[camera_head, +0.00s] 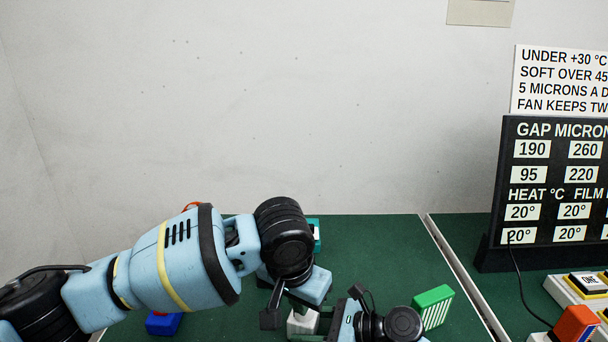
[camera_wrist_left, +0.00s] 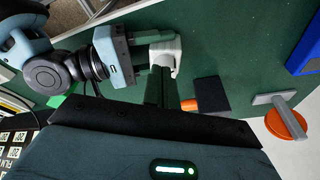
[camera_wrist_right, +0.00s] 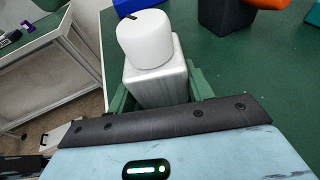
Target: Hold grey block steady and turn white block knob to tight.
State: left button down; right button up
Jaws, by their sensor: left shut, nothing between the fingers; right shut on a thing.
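The grey block (camera_wrist_right: 156,85) stands upright with a round white knob (camera_wrist_right: 145,40) on top; the knob has a small dark mark. My right gripper (camera_wrist_right: 160,92) is shut on the grey block, with green fingers at its sides. The block also shows in the head view (camera_head: 303,322), partly hidden. In the left wrist view, my left gripper (camera_wrist_left: 159,73) is shut and empty, its fingertips close to the pale block and knob (camera_wrist_left: 168,52). No left finger shows in the right wrist view, so contact with the knob is not visible. The knob's tight mark is not readable.
A dark block with an orange part (camera_wrist_left: 208,95), an orange disc with a grey bar (camera_wrist_left: 282,118) and a blue block (camera_wrist_left: 305,52) lie nearby. A green ribbed block (camera_head: 433,307) stands to the right. A black sign (camera_head: 507,190) stands at far right. My left arm hides much of the table.

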pick_arm(q)
jog(key=shift+f, duration=1.75)
jog(key=shift+w, duration=0.3)
jog(key=shift+w+a, duration=0.1)
jog(key=shift+a, duration=0.15)
jog(key=shift+w+a, duration=0.15)
jog(key=shift+a, duration=0.3)
jog(key=shift+s+a, duration=0.2)
jog(key=shift+s, duration=0.1)
jog(key=shift+r, duration=0.15)
